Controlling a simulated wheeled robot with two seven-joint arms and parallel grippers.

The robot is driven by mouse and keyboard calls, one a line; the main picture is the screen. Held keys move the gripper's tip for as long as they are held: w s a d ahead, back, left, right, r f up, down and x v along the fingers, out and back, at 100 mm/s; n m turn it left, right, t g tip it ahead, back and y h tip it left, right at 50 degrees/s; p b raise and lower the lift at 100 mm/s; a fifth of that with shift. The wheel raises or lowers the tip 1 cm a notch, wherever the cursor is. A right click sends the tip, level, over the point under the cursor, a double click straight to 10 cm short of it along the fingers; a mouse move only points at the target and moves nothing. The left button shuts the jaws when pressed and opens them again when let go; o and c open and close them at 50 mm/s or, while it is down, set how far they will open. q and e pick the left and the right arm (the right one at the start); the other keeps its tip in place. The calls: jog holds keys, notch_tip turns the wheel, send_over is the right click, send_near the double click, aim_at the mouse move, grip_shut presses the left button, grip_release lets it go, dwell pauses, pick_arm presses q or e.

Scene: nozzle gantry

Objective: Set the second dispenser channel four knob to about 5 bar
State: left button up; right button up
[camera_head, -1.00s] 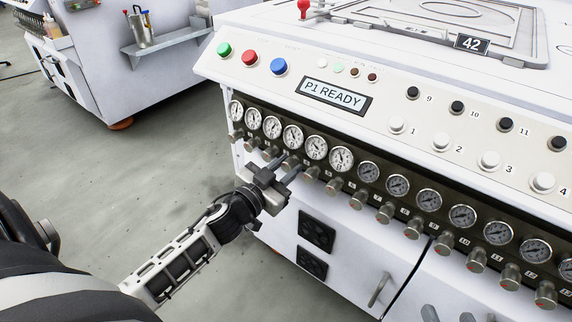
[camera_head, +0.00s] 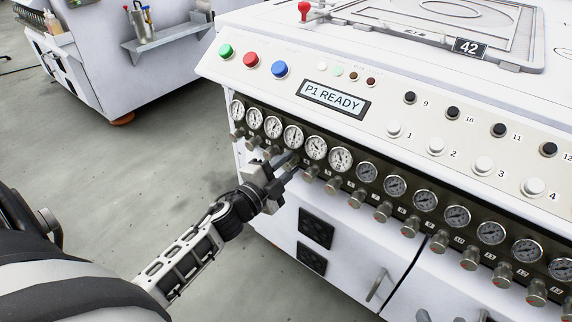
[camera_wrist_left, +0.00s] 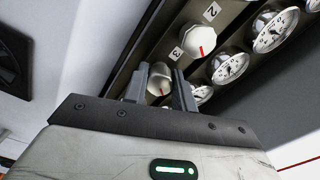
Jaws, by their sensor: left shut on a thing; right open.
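The dispenser front carries a row of round gauges with a knob below each. My left gripper (camera_head: 288,168) is at this row, below the fourth gauge from the left (camera_head: 293,137). In the left wrist view, its two fingers (camera_wrist_left: 161,88) are on either side of a pale knob (camera_wrist_left: 158,82) with a red mark, shut on it. A printed label 3 (camera_wrist_left: 175,52) is just above that knob. The neighbouring knob (camera_wrist_left: 194,42), also with a red mark, lies between labels 2 and 3. The held knob is largely hidden in the head view. My right gripper is out of view.
Neighbouring knobs stand close on both sides, such as the one (camera_head: 310,173) to the right. A display (camera_head: 333,98) reads "P1 READY", with green, red and blue buttons left of it. Open floor (camera_head: 120,180) lies left of the machine.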

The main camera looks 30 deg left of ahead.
pick_arm(q)
jog(key=m, duration=0.5)
jog(key=shift+m, duration=0.3)
jog(key=m, duration=0.3)
jog(key=shift+m+b, duration=0.3)
jog(key=shift+b, duration=0.1)
jog(key=m, duration=0.2)
jog(key=shift+m, duration=0.8)
pick_arm(e)
jog(key=shift+s+a+r+t+y, duration=0.2)
jog(key=shift+a+r+t+y, duration=0.1)
jog(key=shift+r, duration=0.3)
pick_arm(q)
jog(key=o, duration=0.7)
jog(key=shift+s+b, duration=0.1)
jog(key=shift+b, duration=0.2)
